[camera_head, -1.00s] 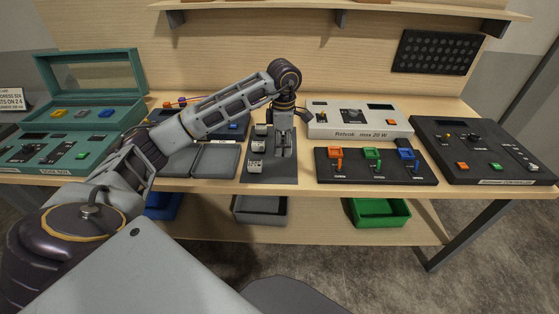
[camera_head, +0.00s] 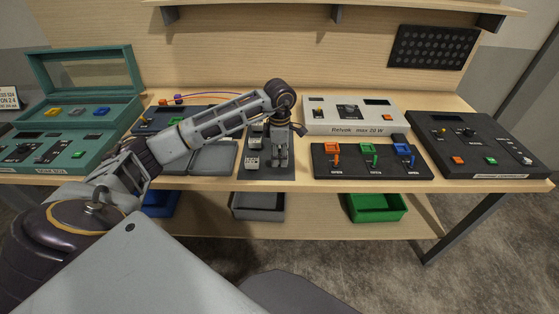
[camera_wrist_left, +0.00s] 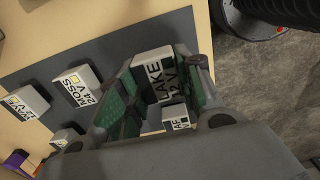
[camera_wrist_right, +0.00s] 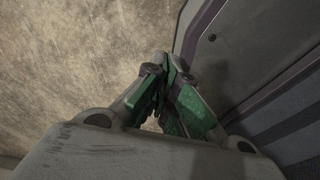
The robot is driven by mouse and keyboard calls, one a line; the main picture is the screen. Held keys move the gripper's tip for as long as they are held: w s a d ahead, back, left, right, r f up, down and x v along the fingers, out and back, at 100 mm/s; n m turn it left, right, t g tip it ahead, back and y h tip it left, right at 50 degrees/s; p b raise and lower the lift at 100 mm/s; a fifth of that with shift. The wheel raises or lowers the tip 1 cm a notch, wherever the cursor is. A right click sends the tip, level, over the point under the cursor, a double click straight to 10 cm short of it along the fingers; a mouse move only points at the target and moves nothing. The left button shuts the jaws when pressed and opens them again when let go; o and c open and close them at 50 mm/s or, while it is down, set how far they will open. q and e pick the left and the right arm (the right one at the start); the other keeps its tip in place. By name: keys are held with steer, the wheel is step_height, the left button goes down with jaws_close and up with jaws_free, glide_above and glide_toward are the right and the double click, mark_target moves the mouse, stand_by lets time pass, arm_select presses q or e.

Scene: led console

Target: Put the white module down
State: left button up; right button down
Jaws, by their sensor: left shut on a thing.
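A white module (camera_wrist_left: 157,75) labelled "LAKE 12 V" sits between the green-padded fingers of my left gripper (camera_wrist_left: 165,70), which is shut on it. In the head view, my left gripper (camera_head: 280,158) points down over the right part of the dark grey mat (camera_head: 265,173) and hides the held module. I cannot tell whether the module touches the mat. Other white modules stand on the mat to the left, among them one labelled "MOSS 24 V" (camera_wrist_left: 78,88). My right gripper (camera_wrist_right: 168,85) is empty, its fingertips together, beside grey panels over the floor.
A black panel with coloured switches (camera_head: 372,163) lies just right of the mat. A white "Relvak max 20 W" console (camera_head: 350,120) stands behind it. A grey bin (camera_head: 258,206) and a green bin (camera_head: 376,208) are below.

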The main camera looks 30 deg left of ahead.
arm_select(q)
steer(key=shift+f, duration=1.25)
steer(key=o, duration=0.6)
steer(key=shift+f, duration=0.1)
steer(key=shift+c, duration=0.2)
steer(key=o, duration=0.5)
steer(key=shift+r, duration=0.8)
step_height(320, 180, up, 3)
steer(key=shift+r, duration=0.1)
step_height(320, 180, up, 5)
steer(key=shift+r+b, duration=0.1)
steer(key=shift+b, duration=0.25)
steer(key=shift+r, duration=1.2)
arm_select(e)
steer(key=shift+s+d+f, duration=0.15)
steer(key=shift+s+f, duration=0.1)
steer(key=shift+s, duration=0.2)
steer(key=shift+s+d+f, duration=0.1)
steer(key=shift+s+f, duration=0.1)
steer(key=shift+s, duration=0.2)
